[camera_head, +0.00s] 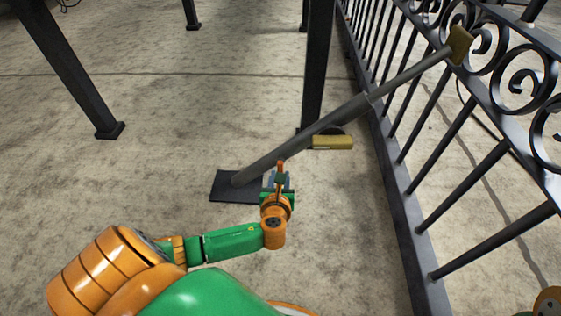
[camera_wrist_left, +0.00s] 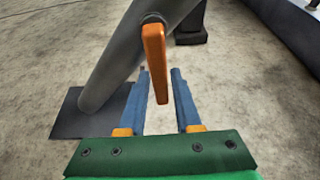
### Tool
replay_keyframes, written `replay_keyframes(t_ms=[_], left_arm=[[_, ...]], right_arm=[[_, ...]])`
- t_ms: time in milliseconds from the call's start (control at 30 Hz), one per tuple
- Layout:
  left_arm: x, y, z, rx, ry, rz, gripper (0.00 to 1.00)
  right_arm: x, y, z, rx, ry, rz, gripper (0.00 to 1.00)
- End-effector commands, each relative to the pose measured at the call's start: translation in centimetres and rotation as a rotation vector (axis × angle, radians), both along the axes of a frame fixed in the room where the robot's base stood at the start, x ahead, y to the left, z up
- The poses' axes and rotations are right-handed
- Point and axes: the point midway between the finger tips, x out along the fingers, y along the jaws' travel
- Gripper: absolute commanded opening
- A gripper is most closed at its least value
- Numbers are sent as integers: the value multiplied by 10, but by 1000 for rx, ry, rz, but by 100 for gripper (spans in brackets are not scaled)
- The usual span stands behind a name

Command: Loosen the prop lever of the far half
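A grey prop pole (camera_head: 300,140) slants from a dark floor plate (camera_head: 222,188) up to a brass-coloured block (camera_head: 459,45) on the gate (camera_head: 410,205). The orange prop lever (camera_wrist_left: 154,55) hangs from the pole's side in the left wrist view; it shows small in the head view (camera_head: 281,168). My left gripper (camera_head: 278,180) is beside the lower pole. Its blue fingers (camera_wrist_left: 161,78) are apart, and the lever's lower end shows between them in the picture. I cannot tell whether either finger touches it. My right gripper is out of view.
Dark posts stand at the left (camera_head: 75,75) and beyond the pole (camera_head: 318,60). A brass-coloured bar (camera_head: 332,142) is below the pole, near the gate's bottom rail. The black scrolled gate runs along the right. Concrete floor (camera_head: 190,120) between the posts is clear.

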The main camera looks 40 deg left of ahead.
Motion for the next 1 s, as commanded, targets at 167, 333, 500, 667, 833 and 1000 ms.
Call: replay_keyframes(t_ms=[167, 333, 500, 667, 833, 1000], left_arm=[[0, 0, 1, -1, 0, 0, 8], [0, 0, 1, -1, 0, 0, 0], [0, 0, 1, -1, 0, 0, 0], [-1, 0, 1, -1, 0, 0, 0], [-1, 0, 1, -1, 0, 0, 0], [-1, -1, 0, -1, 0, 0, 0]], right_arm=[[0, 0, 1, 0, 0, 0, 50], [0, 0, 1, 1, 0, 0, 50], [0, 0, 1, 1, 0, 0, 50], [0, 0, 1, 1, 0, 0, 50], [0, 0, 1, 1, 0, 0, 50], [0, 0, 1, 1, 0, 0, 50]])
